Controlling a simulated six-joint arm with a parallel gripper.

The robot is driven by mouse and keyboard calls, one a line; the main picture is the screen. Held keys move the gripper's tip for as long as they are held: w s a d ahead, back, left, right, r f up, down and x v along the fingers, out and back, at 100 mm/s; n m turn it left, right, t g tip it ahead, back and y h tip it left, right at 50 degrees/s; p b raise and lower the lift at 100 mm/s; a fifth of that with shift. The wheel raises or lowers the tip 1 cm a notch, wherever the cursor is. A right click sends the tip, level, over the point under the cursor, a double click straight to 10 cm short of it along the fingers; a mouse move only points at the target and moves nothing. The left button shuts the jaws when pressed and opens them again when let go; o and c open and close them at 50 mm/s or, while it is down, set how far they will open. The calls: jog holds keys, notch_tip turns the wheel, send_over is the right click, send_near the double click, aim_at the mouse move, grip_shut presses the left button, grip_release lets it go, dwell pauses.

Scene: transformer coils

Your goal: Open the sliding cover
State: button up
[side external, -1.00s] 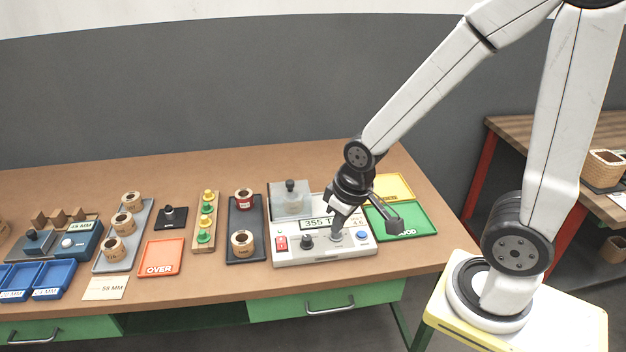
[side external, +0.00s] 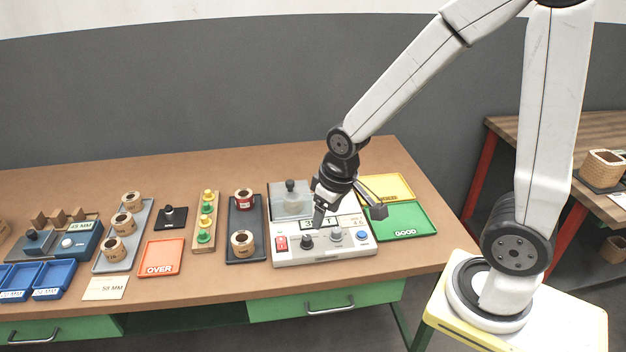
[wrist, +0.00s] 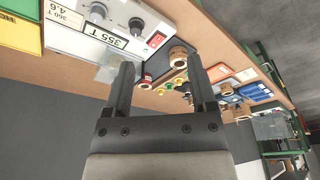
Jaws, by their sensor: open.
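The sliding cover (side external: 291,203) is a clear, see-through box with a dark knob (side external: 290,186) on top, at the back left of the light grey tester (side external: 300,257). In the wrist view the cover (wrist: 108,72) shows partly, behind the left finger. My gripper (side external: 317,222) is open and empty, above the tester's front panel near its display, to the right of and in front of the cover. In the wrist view its two fingers (wrist: 160,82) are wide apart with nothing between them. I cannot see any contact with the tester.
The tester has a red switch (side external: 281,243), a dark dial (side external: 307,242) and a blue button (side external: 362,236). A dark tray (side external: 246,218) with two coils stands close on the left. A green GOOD tray (side external: 412,222) and a yellow tray (side external: 398,184) lie to the right.

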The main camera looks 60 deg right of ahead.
jog(key=w+d+g, duration=0.1)
jog(key=w+d, duration=0.2)
jog(key=w, duration=0.4)
jog(key=w+d, duration=0.4)
jog(key=w, duration=0.3)
jog(key=g, duration=0.1)
send_over(290, 181)
notch_tip(290, 181, down, 2)
jog(key=shift+f, duration=0.25)
jog(key=shift+a, duration=0.1)
jog(key=shift+f, duration=3.9)
jog(key=shift+c, duration=0.3)
grip_shut()
